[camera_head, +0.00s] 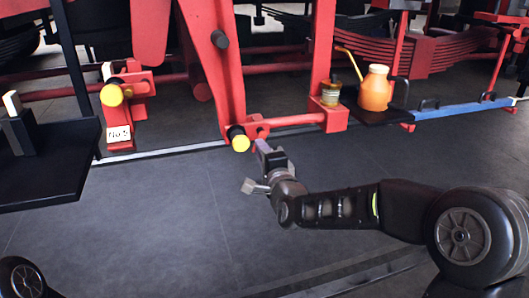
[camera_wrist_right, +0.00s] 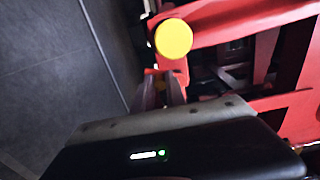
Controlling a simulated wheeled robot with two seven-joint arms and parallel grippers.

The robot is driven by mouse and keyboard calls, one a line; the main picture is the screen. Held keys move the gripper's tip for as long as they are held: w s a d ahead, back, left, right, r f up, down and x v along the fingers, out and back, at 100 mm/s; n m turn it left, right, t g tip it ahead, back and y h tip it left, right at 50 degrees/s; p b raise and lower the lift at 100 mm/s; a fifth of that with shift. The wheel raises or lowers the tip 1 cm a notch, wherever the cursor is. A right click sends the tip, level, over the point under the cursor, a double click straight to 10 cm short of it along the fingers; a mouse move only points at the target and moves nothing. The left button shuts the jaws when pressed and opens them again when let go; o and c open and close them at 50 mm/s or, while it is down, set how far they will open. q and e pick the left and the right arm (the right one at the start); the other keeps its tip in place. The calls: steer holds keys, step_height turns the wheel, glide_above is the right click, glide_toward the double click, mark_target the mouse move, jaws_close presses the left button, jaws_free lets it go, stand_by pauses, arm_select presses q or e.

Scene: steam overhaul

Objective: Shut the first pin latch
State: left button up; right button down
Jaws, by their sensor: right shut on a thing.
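A pin with a round yellow end (camera_head: 240,140) sits at the lower end of a slanted red link (camera_head: 215,70). The yellow end also shows in the right wrist view (camera_wrist_right: 173,38). My right gripper (camera_head: 262,147) is just right of the yellow end, at the left end of a horizontal red bar. In the right wrist view its fingers (camera_wrist_right: 161,92) are close together, below the yellow end. They are shut on a small part there, which I take as the pin latch; the fingers mostly hide it. My left gripper is not in view.
A second yellow-ended pin (camera_head: 111,95) sits at the left above a "No 5" tag (camera_head: 119,134). An orange oil can (camera_head: 375,88) and a small jar (camera_head: 330,92) stand at the right. A dark shelf (camera_head: 50,180) juts in at left. The grey floor in front is clear.

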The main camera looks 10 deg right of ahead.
steer(key=shift+a+r, duration=0.15)
steer(key=shift+a, duration=0.1)
steer(key=shift+a+r, duration=0.4)
steer(key=shift+r, duration=0.25)
steer(key=shift+a+r, duration=0.2)
steer(key=shift+r, duration=0.15)
stand_by(0.4)
steer(key=shift+r, duration=0.7)
stand_by(0.3)
steer(key=c, duration=1.5)
jaws_free()
steer(key=shift+f, duration=0.1)
